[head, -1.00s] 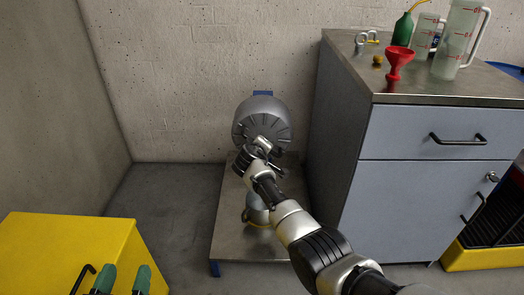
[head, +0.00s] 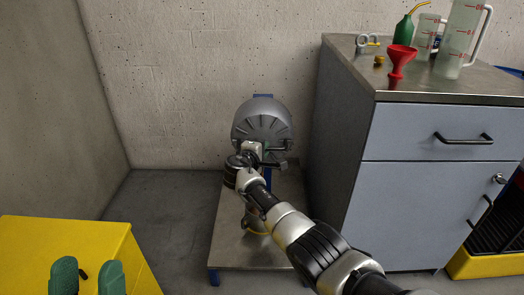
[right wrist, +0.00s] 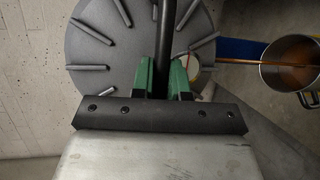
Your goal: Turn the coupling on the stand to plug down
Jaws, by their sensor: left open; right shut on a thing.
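The coupling (head: 262,117) is a grey drum with radial ribs on its face. It is on a stand with a blue post (head: 268,192) and a metal base plate (head: 230,244). My right gripper (head: 266,152) is at the lower part of the face. In the right wrist view my right gripper (right wrist: 164,78) is shut on a dark bar (right wrist: 166,35) in front of the coupling (right wrist: 108,52). A small pale round part (right wrist: 193,66) shows beside the fingers; I cannot tell if it is the plug. My left gripper (head: 88,278) is open and empty at the lower left.
A yellow box (head: 75,238) is at the lower left, behind my left gripper. A grey cabinet (head: 420,200) stands close right of the stand, with a red funnel (head: 399,62) and jugs on top. A metal pot (right wrist: 291,68) shows below the coupling's level.

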